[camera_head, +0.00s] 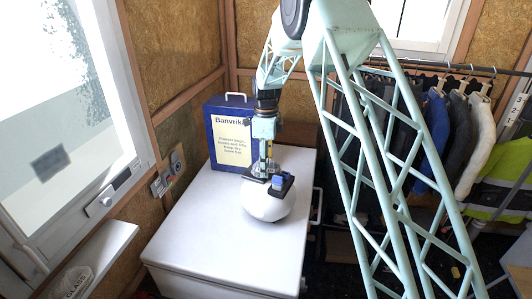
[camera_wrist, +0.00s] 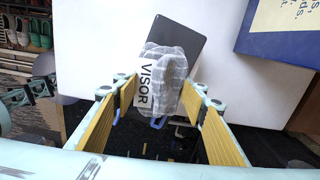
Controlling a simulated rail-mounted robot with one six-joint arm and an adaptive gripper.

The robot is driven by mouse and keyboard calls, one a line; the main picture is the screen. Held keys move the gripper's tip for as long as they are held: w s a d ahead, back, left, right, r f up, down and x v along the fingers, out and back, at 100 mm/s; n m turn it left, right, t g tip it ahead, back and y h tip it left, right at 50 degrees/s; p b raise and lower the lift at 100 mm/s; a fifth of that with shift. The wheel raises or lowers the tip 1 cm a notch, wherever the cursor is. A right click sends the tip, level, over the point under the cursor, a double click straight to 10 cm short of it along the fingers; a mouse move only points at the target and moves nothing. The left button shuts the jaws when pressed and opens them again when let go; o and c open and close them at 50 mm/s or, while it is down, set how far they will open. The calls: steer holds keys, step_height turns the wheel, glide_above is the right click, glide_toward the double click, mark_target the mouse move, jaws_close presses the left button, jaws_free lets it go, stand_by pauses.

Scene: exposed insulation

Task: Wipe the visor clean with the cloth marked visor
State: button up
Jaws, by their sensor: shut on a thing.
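The pale cloth marked VISOR (camera_wrist: 165,80) is bunched between the two yellow-padded fingers of my gripper (camera_wrist: 160,108) in the wrist view, its label facing the camera. A dark, smooth flat panel (camera_wrist: 182,40) shows just beyond the cloth; I cannot tell whether they touch. In the head view, my gripper (camera_head: 263,170) points down at the top of a rounded white object (camera_head: 268,205) with dark flat parts and a blue piece (camera_head: 278,183) on top. I cannot tell for sure which part is the visor. The held cloth is hard to make out there.
The white object stands on a white chest (camera_head: 200,220). A blue box (camera_head: 218,115) with a yellow notice stands behind it. Another cloth, marked GLASS (camera_head: 76,284), lies on the white sill (camera_head: 95,253) at the left. Clothes (camera_head: 440,130) hang at the right.

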step_height(320, 180, up, 3)
steer(key=shift+f, duration=0.15)
steer(key=shift+w+r+p, duration=0.1)
steer(key=shift+r+p, duration=0.45)
steer(key=shift+r, duration=0.15)
steer(key=shift+r+p, duration=0.5)
steer(key=shift+r, duration=0.95)
steer(key=shift+s, duration=0.2)
